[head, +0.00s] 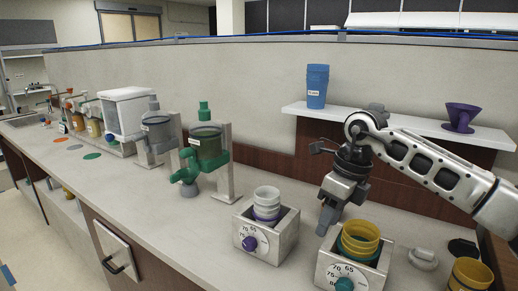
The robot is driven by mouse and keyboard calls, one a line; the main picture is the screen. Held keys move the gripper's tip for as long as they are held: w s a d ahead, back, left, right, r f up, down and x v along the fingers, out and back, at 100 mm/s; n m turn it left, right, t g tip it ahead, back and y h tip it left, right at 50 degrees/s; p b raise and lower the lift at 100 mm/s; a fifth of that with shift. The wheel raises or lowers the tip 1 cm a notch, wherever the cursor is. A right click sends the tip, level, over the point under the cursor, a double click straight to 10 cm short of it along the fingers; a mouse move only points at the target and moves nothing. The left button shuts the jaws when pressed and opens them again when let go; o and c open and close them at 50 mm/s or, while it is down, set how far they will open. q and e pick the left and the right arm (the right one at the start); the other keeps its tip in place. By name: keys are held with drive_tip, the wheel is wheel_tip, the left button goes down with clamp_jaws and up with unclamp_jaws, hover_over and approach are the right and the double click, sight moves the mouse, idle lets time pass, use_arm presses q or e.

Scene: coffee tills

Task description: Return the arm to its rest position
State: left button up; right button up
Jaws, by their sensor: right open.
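My right arm (430,160) comes in from the right edge and reaches over the counter. Its gripper (327,218) points down and is open, with nothing seen between the fingers. It hangs just behind and left of a metal box (325,270) with a green dial that holds yellow cups (360,238). The fingers partly overlap each other in this view. A second metal box (275,247) with a purple dial and white and purple cups (266,200) stands to the gripper's left. My left gripper is not in view.
A shelf (400,128) behind the arm holds stacked blue cups (317,85) and a purple dripper (460,117). A yellow cup (469,275) stands at the lower right. Green (206,145) and grey (158,130) dispensers stand to the left. The counter between them and the boxes is clear.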

drive_tip(key=s+a+f+y, duration=0.1)
drive_tip(key=s+a+y, duration=0.15)
drive_tip(key=a, duration=0.35)
drive_tip(key=s+a+f+y, duration=0.1)
drive_tip(key=a+y, duration=0.3)
drive_tip(key=a, duration=0.3)
drive_tip(key=s+a+r+m+t+y, duration=0.3)
drive_tip(key=s+a+r+m+y, duration=0.15)
drive_tip(key=a+r+y, duration=0.45)
drive_tip(key=w+d+m+t+h, duration=0.2)
drive_tip(key=d+m+t+h, duration=0.15)
drive_tip(key=m+t, duration=0.55)
drive_tip(key=w+d+m+t+h, duration=0.2)
drive_tip(key=d+m+t, duration=0.35)
drive_tip(key=m, duration=0.65)
drive_tip(key=s+d+f+m+g+h, duration=0.2)
drive_tip(key=s+d+f+m+h, duration=0.2)
drive_tip(key=d+f+m+h, duration=0.95)
drive_tip(key=s+d+f+m+g+y, duration=0.1)
drive_tip(key=s+f+m+g, duration=0.1)
drive_tip(key=s+f+g, duration=0.7)
drive_tip(key=s+d+f+m+g, duration=0.25)
drive_tip(key=s+f, duration=0.35)
drive_tip(key=s, duration=0.7)
drive_tip(key=w+a+f+t+y, duration=0.2)
drive_tip(key=w+a+f+t, duration=0.3)
drive_tip(key=f, duration=0.4)
drive_tip(key=shift+w+a+f+t, duration=0.3)
drive_tip(key=shift+w+f+t, duration=0.05)
drive_tip(key=shift+w+t, duration=0.1)
